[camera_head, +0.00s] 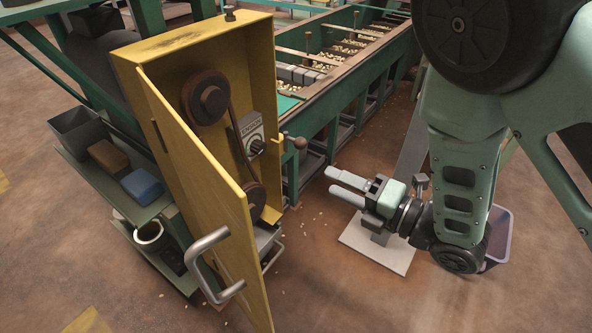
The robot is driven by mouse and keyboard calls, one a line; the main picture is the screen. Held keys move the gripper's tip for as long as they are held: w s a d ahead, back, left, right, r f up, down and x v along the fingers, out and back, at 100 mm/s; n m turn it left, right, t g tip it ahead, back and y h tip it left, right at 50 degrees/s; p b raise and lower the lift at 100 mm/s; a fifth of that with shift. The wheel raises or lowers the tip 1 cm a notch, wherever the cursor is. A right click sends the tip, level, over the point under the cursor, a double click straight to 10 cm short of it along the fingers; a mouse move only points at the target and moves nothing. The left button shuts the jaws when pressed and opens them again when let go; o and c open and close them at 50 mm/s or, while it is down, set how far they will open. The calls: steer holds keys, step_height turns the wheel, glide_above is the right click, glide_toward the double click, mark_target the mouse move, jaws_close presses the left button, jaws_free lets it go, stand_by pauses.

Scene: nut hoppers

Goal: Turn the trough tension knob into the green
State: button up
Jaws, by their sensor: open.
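The tension knob (257,147) is a small dark knob on a grey plate (250,128) marked TENSION. It sits inside the yellow cabinet (190,45), at its right side. The cabinet door (205,190) stands open toward me, with a grey handle (210,265). The green part of the knob's scale is too small to make out. My gripper (344,187) is open and empty, to the right of the cabinet and apart from the knob. Its fingers point left toward the cabinet.
Two dark pulleys with a belt (230,135) are beside the knob. A ball-topped lever (299,144) stands right of the cabinet, near the green trough (345,85) holding nuts. A shelf (140,205) with a brown and a blue block is at left. Open floor lies in front.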

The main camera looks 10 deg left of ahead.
mark_target(263, 149)
steer(key=shift+n+y, duration=0.3)
steer(key=shift+n, duration=0.3)
steer(key=b+x, duration=0.1)
steer(key=x, duration=0.4)
steer(key=b+x, duration=0.2)
steer(key=x, duration=0.3)
steer(key=b+x, duration=0.2)
steer(key=x, duration=0.3)
steer(key=shift+a+f, duration=0.15)
steer(key=shift+f, duration=0.2)
steer(key=shift+x, duration=0.75)
steer(key=shift+r, duration=0.1)
steer(key=c, duration=1)
